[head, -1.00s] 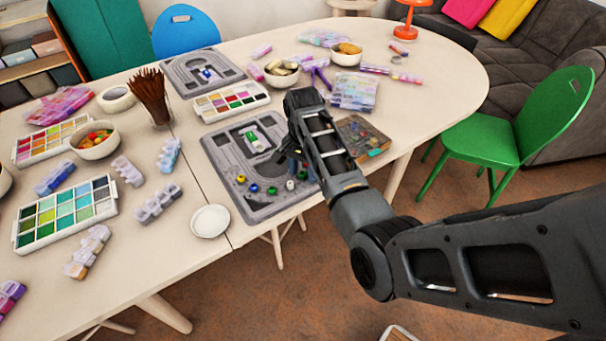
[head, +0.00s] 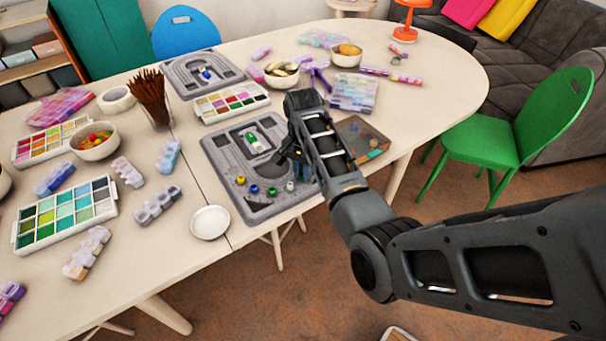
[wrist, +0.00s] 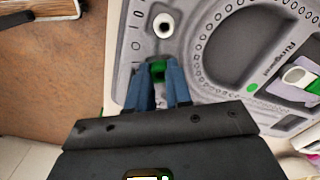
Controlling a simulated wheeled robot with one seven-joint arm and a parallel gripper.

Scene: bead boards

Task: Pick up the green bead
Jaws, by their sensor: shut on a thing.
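My gripper (wrist: 158,68) is shut on a green bead (wrist: 158,76), which shows between the two blue fingers in the wrist view. In the head view my gripper (head: 298,158) is over the right part of the near grey bead board (head: 222,158), and the held bead cannot be made out there. A white bead (head: 290,186) lies on the board's front edge. It also shows in the wrist view (wrist: 164,25), just beyond the fingertips. Another green bead (head: 272,191), a blue bead (head: 254,189) and a yellow bead (head: 241,180) sit in the same row.
A small green-and-white item (head: 254,141) lies mid-board. A clear-lidded box (head: 362,140) stands right of the board, near the table edge. A white palette (head: 232,101) is behind, and a white dish (head: 210,222) is at the front left.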

